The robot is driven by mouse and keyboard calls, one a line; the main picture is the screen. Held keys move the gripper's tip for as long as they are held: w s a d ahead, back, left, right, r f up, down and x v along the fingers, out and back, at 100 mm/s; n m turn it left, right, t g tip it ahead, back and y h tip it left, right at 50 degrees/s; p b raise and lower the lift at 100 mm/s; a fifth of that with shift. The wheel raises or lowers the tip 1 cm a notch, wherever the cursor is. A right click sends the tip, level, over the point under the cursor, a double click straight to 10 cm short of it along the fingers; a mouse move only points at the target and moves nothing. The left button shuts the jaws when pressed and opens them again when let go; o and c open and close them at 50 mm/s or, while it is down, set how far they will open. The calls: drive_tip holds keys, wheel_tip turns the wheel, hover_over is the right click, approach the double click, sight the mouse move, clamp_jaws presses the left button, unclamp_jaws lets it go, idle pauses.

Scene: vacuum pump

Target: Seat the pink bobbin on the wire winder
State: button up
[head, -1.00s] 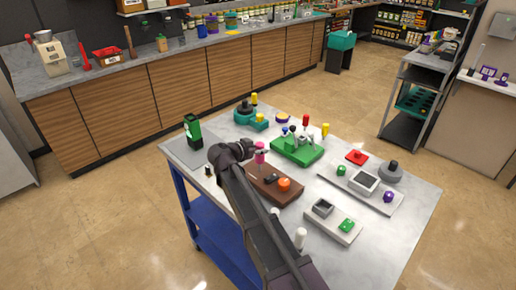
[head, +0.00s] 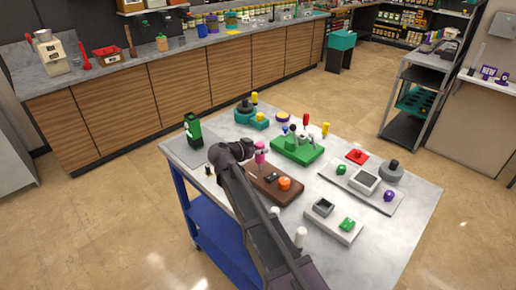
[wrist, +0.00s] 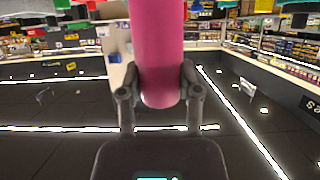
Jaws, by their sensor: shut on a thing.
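The pink bobbin (wrist: 158,50) is a smooth pink cylinder, held between the two dark fingers of my gripper (wrist: 158,95) in the wrist view. It runs up past the top edge of that view. In the head view the pink bobbin (head: 260,152) stands upright just beyond the end of my arm, at the far left end of a brown board (head: 285,197) with an orange knob (head: 284,183) and a small black part (head: 272,177). This board may be the wire winder; I cannot tell for sure. Whether the bobbin touches the board is unclear. My fingers are mostly hidden in the head view.
A green base with several coloured pegs (head: 297,150) stands behind the brown board. A grey plate (head: 360,193) and a white plate (head: 333,228) lie to the right. A green-and-black device (head: 193,132) stands at the table's left corner. The table's right front is clear.

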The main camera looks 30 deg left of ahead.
sight(256, 158)
drive_tip(key=shift+f+b, duration=2.25)
drive_tip(key=shift+b, duration=0.05)
idle(1.9)
idle(0.3)
drive_tip(key=o, duration=1.1)
drive_tip(key=shift+r, duration=0.15)
drive_tip(key=shift+r+p, duration=4.4)
drive_tip(key=shift+p, duration=0.15)
